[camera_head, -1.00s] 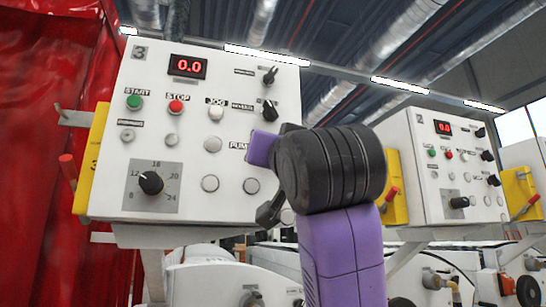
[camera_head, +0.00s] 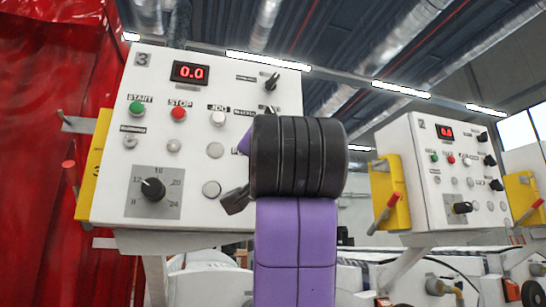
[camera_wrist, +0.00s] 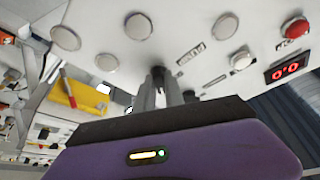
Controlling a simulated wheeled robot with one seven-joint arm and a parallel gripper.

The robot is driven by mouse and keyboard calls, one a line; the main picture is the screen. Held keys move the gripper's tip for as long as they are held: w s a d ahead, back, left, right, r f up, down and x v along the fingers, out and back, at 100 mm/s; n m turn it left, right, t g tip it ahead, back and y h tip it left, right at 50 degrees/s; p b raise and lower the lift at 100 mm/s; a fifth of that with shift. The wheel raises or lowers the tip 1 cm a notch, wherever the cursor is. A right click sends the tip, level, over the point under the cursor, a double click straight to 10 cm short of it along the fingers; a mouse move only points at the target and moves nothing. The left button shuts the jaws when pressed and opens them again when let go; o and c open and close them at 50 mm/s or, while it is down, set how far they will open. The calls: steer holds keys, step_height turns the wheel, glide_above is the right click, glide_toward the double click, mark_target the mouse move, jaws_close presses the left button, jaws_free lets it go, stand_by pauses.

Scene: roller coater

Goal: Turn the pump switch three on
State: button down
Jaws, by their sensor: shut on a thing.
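Control panel three (camera_head: 108,190) is a white box marked "3" at the left of the head view. My gripper (camera_wrist: 160,92), on a purple and black wrist, is at the panel's right side. In the head view the wrist hides the pump switch and most of the fingers; one dark finger (camera_head: 236,199) shows at the left. In the wrist view the fingers are shut around a small black switch (camera_wrist: 158,73), beside a label that seems to read PUMP (camera_wrist: 190,55). Which way the switch points cannot be told.
Near the gripper are round silver buttons (camera_wrist: 138,26), a black dial (camera_head: 152,190), a green start button (camera_head: 136,108), a red stop button (camera_head: 178,114) and a black upper knob (camera_head: 271,82). Panel two (camera_head: 430,200) stands to the right. A red curtain (camera_head: 50,90) hangs at left.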

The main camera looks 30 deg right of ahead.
steer(key=c, duration=1.4)
jaws_free()
steer(key=shift+c, duration=0.2)
steer(key=b+v, duration=0.2)
steer(key=v, duration=0.6)
steer(key=shift+w, duration=0.1)
